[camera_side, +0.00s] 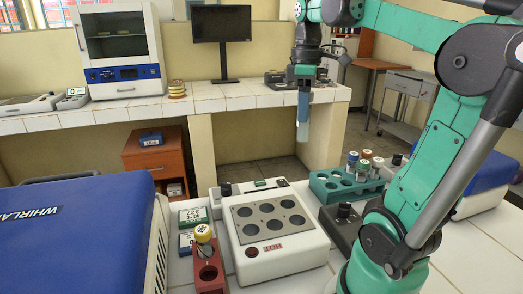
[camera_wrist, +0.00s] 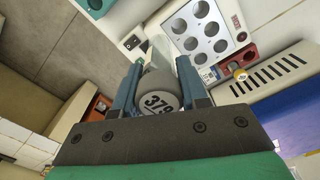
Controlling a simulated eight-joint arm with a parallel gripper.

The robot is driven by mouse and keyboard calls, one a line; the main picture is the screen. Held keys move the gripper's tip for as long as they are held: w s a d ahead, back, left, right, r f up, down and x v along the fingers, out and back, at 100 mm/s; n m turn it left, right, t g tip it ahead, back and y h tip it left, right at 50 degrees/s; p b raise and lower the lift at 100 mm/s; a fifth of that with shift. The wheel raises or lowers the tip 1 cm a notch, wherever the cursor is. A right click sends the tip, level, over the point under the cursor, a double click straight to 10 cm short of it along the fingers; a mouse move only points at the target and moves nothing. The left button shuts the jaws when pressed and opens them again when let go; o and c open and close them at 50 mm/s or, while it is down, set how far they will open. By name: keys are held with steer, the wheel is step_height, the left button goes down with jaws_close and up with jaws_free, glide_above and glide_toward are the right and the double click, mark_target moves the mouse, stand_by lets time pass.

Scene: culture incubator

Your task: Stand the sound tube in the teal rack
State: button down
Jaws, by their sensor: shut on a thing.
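The teal rack (camera_side: 322,190) stands on the near bench, right of the white block, with open holes in front. Several capped tubes (camera_side: 353,160) stand at its back; I cannot tell whether all are in this rack. A teal edge (camera_wrist: 95,6) shows at the top of the wrist view. Whether the held tube is sound cannot be seen.
A white heater block (camera_side: 236,250) with round wells stands left of the teal rack. A red rack (camera_side: 210,278) with a yellow-capped tube (camera_side: 203,235) is left of it. A dark knobbed device (camera_side: 342,222) sits before the teal rack. A blue-lidded centrifuge (camera_side: 75,235) fills the left.

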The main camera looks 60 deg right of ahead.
steer(key=s+d+f+m, duration=0.2)
steer(key=d+f+m, duration=0.1)
steer(key=d+f, duration=1)
steer(key=shift+d+f+m, duration=0.4)
steer(key=shift+f, duration=0.05)
steer(key=shift+f, duration=0.4)
steer(key=shift+f, duration=0.8)
steer(key=shift+f, duration=1.7)
